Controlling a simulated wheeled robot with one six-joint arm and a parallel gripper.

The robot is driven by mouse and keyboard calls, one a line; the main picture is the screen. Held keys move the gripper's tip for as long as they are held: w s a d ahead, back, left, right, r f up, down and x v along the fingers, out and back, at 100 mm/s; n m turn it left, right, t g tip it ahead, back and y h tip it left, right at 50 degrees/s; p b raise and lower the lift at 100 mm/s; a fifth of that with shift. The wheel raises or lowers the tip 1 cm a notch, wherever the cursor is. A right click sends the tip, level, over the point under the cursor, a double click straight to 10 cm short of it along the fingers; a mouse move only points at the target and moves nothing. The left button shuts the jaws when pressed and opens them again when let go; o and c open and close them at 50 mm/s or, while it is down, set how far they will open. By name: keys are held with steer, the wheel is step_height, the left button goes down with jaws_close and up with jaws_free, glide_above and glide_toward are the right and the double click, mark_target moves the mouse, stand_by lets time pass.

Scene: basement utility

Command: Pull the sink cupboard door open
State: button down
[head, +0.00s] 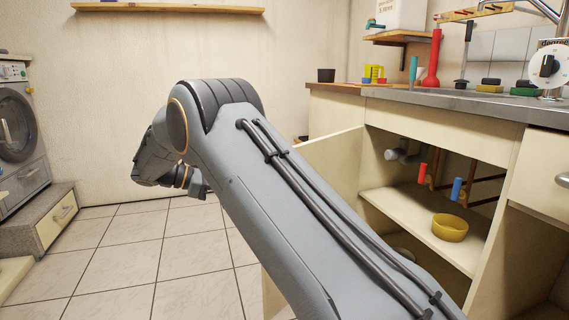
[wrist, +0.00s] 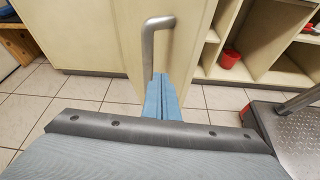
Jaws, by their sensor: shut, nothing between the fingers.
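The sink cupboard door (head: 336,165) is cream and stands swung out wide, with the cupboard interior (head: 415,210) exposed. My arm hides much of the door in the head view. In the wrist view the door (wrist: 185,50) carries a grey bar handle (wrist: 149,50). My gripper (wrist: 162,82) has blue fingers that are shut together and empty, by the lower end of the handle. I cannot tell whether they touch the handle or door. In the head view my gripper (head: 203,188) shows only in part, left of the door.
Inside the cupboard are a yellow bowl (head: 450,227), red and blue valve handles and pipes. A washing machine (head: 17,125) stands at the far left. The wrist view shows a red bowl (wrist: 230,58) on a shelf and a metal step (wrist: 295,140) at right. Tiled floor is clear at left.

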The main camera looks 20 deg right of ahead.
steer(key=s+d+f+m+t+y+p, duration=0.1)
steer(key=s+d+y+p, duration=0.2)
steer(key=s+y+p, duration=0.25)
steer(key=s+d+f+m+t+y+p, duration=0.1)
steer(key=s+d+m+t+y+p, duration=0.2)
steer(key=s+y, duration=0.35)
steer(key=s+d+r+n+t+y+p, duration=0.3)
steer(key=d+r+n+t+y+p, duration=0.25)
steer(key=d+p, duration=0.2)
steer(key=s+d+r+n+t+y+p, duration=0.2)
steer(key=d+r+n+t+y+p, duration=0.35)
steer(key=d, duration=0.25)
steer(key=x, duration=1.4)
steer(key=shift+a+f+g, duration=0.35)
steer(key=shift+f+g, duration=0.05)
steer(key=shift+s, duration=0.15)
